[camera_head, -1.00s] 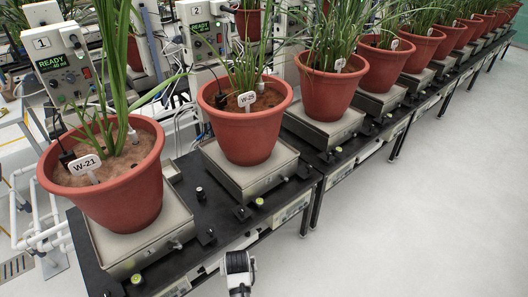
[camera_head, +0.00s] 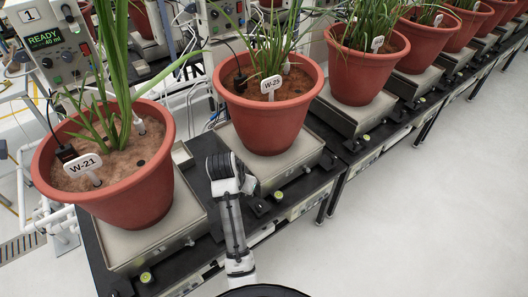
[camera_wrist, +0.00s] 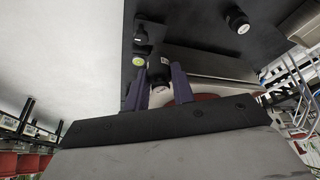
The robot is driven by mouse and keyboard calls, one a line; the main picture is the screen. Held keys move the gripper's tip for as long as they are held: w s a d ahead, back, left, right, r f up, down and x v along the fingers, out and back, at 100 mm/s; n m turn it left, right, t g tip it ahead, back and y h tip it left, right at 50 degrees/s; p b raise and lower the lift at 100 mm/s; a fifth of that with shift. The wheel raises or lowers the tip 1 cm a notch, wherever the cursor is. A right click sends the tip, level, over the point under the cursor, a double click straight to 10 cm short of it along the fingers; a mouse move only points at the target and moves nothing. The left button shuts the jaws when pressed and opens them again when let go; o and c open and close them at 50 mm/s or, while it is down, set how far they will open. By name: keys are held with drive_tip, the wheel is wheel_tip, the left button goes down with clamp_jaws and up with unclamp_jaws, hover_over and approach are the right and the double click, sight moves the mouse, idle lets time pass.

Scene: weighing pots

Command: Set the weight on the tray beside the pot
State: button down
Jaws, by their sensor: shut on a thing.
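My gripper (camera_wrist: 160,88) is shut on a small dark cylinder, the weight (camera_wrist: 158,66), which shows between its two bluish fingers in the wrist view. In the head view my gripper (camera_head: 228,172) is over the bench between two potted plants; its fingertips and the weight cannot be made out there. On the left, pot W-21 (camera_head: 125,190) stands on a metal tray (camera_head: 120,240). On the right, pot W-25 (camera_head: 270,118) stands on another metal tray (camera_head: 300,155). In the wrist view a red pot (camera_wrist: 184,98) is partly hidden behind the fingers.
Another dark round object (camera_wrist: 238,20) stands on the black bench in the wrist view. A green level (camera_head: 146,278) sits by the left tray's front corner. Control boxes (camera_head: 50,38) stand behind. More pots line the bench to the right. The floor (camera_head: 430,210) in front is clear.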

drive_tip(key=w+d, duration=0.2)
drive_tip(key=w, duration=0.2)
drive_tip(key=w+d+p, duration=0.1)
drive_tip(key=w+d, duration=0.1)
drive_tip(key=w, duration=0.2)
drive_tip(key=w+d+p, duration=0.1)
drive_tip(key=w, duration=0.3)
drive_tip(key=shift+w+d, duration=0.15)
drive_tip(key=shift+d, duration=0.25)
drive_tip(key=shift+w, duration=0.15)
drive_tip(key=shift+f+p, duration=0.7)
drive_tip(key=shift+f, duration=1.05)
drive_tip(key=shift+f, duration=0.1)
drive_tip(key=shift+f, duration=0.1)
drive_tip(key=c, duration=1.2)
unclamp_jaws()
drive_tip(key=b+v, duration=0.1)
drive_tip(key=v, duration=1.1)
